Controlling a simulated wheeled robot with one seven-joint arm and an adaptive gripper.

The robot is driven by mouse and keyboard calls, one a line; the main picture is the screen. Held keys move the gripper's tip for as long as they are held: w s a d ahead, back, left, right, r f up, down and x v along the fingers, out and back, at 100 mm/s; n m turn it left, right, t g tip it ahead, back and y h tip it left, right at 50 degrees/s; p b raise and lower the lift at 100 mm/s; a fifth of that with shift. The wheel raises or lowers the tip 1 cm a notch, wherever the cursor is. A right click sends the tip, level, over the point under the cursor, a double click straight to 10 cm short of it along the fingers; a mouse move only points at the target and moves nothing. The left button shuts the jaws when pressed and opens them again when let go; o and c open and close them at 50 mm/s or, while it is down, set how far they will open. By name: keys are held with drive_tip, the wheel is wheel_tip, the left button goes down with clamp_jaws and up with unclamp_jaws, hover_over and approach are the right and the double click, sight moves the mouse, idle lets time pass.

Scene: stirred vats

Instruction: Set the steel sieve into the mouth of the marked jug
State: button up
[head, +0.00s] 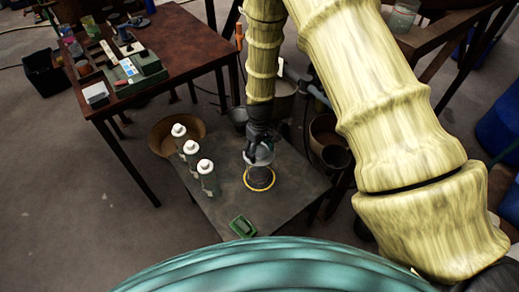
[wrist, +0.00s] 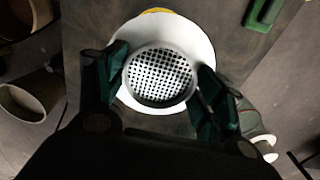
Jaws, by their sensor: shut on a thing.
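The steel sieve (wrist: 158,77) shows in the wrist view as a round perforated disc inside a bright, pale ring. My gripper (wrist: 163,62) has a dark green finger on either side of it and is shut on it. In the head view my gripper (head: 257,143) points down over the small dark table, with the pale sieve (head: 263,157) at its fingers.
Three white-capped bottles (head: 190,147) stand left of the jug. A green object (head: 243,227) lies near the table's front edge. A brown bowl (head: 170,130) is behind the bottles. Several buckets (head: 325,132) stand behind right. The dark tabletop (head: 290,200) is clear right of the jug.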

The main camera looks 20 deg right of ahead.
drive_tip(key=shift+f+b, duration=0.35)
drive_tip(key=shift+f, duration=0.9)
idle(0.8)
drive_tip(key=o, duration=1.2)
wheel_tip(320, 180, up, 12)
drive_tip(key=shift+f, duration=0.1)
